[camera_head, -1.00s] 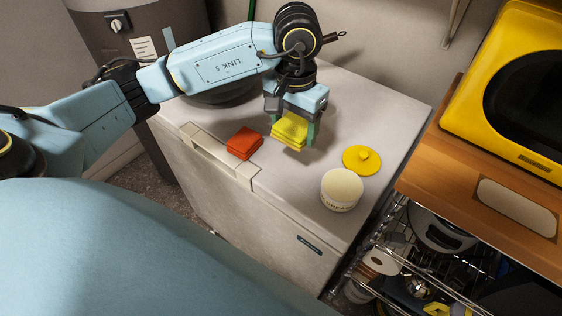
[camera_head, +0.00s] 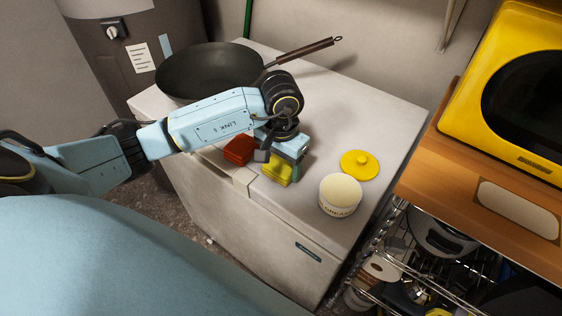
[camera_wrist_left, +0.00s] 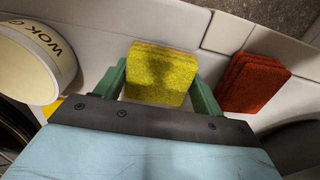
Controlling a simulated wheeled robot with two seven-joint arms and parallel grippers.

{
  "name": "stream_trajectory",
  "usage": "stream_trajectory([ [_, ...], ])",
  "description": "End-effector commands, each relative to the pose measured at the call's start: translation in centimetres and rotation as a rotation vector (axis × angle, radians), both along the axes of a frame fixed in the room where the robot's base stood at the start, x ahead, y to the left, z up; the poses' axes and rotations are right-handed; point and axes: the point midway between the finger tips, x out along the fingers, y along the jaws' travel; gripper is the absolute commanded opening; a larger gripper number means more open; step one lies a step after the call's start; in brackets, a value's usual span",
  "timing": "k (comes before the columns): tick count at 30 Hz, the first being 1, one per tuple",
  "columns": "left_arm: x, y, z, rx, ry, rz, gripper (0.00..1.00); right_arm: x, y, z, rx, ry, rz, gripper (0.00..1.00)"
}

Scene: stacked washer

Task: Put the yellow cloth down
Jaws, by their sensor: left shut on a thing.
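The yellow cloth (camera_head: 277,172) is a folded block between the fingers of my left gripper (camera_head: 284,165), over the white chest top (camera_head: 320,105) near its front edge. In the left wrist view, the cloth (camera_wrist_left: 160,74) sits between the two green fingers of the gripper (camera_wrist_left: 158,88). The gripper is shut on it. Whether the cloth touches the chest top is hard to tell. My right gripper is not in view.
A folded red cloth (camera_head: 239,149) lies just left of the yellow one. A cream tub (camera_head: 340,195) and a yellow lid (camera_head: 360,164) stand to the right. A dark wok (camera_head: 205,72) sits at the back left. Free room lies behind the gripper and lid.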

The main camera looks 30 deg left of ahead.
Motion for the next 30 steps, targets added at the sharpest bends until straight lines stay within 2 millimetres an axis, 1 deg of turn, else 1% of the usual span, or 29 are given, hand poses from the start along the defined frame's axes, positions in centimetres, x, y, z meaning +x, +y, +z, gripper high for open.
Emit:
stream_trajectory([
  [5, 0.1, 0.0, 0.1, 0.0, -0.002, 0.0, 0.43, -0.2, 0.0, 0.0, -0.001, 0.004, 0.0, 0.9],
  [9, 0.1, 0.0, -0.3, 0.001, -0.003, 0.001, 0.43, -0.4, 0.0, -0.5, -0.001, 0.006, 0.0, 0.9],
  [10, 0.1, 0.0, -0.3, 0.001, -0.003, 0.001, 0.7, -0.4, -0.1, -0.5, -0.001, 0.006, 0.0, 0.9],
  [15, 0.1, 0.0, -0.2, 0.0, -0.002, 0.001, 0.9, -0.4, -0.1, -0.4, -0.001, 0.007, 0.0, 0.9],
  [23, 0.1, 0.0, -0.1, 0.0, -0.001, 0.001, 0.9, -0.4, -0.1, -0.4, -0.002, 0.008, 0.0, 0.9],
  [26, 0.0, 0.0, 0.2, 0.0, 0.0, 0.0, 0.9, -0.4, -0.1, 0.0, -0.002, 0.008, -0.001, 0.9],
  [29, 0.2, 0.1, 1.4, 0.002, -0.006, 0.001, 0.9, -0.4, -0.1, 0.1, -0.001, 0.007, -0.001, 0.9],
  [30, 0.2, 0.1, 2.2, 0.001, -0.007, -0.001, 0.9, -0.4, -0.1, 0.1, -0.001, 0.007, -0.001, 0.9],
])
